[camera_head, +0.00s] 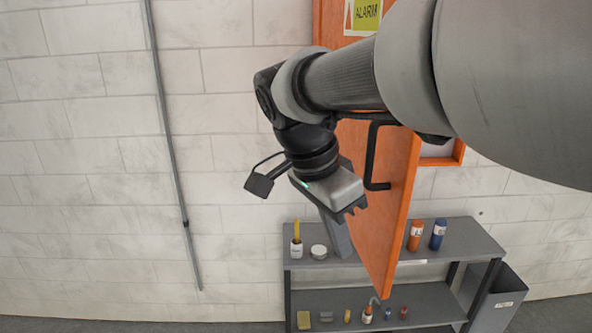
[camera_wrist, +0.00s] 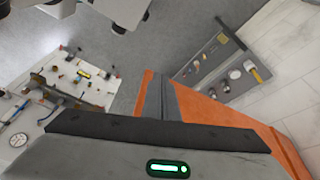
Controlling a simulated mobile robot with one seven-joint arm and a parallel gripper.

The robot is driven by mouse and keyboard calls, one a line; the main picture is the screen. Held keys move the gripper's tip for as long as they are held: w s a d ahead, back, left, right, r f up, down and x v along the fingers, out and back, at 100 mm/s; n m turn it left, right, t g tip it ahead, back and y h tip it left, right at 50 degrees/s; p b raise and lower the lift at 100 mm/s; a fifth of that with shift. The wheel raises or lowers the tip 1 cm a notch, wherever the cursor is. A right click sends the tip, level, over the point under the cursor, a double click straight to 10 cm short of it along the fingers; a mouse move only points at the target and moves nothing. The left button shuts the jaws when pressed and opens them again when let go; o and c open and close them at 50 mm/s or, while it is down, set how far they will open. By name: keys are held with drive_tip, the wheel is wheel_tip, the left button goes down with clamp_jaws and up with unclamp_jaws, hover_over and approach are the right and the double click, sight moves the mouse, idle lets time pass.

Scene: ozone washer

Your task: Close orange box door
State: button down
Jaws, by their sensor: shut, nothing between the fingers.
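The orange box door (camera_head: 392,215) stands swung open toward me in the head view, with a black bar handle (camera_head: 371,160) on its face. A yellow ALARM sign (camera_head: 366,14) is near its top. Part of the orange box frame (camera_head: 447,157) shows behind the door; my arm hides much of the rest. My gripper (camera_head: 342,248) is shut and empty, pointing down left of the door's lower part, below the handle. In the wrist view, orange panel (camera_wrist: 210,108) shows on both sides of the shut fingers (camera_wrist: 161,80). I cannot tell whether they touch the door.
A grey two-level shelf (camera_head: 440,245) stands low against the wall, with bottles and small items, below and behind the door. A grey bin (camera_head: 500,298) is at its right. A pipe (camera_head: 168,110) runs up the wall. The wrist view shows a cluttered white table (camera_wrist: 75,85) at left.

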drive_tip(key=w+d+f+m+h+p, duration=0.1)
drive_tip(key=w+d+f+m, duration=0.3)
drive_tip(key=f, duration=0.6)
drive_tip(key=shift+d+g, duration=0.4)
drive_tip(key=shift+d, duration=0.55)
drive_tip(key=shift+w, duration=0.15)
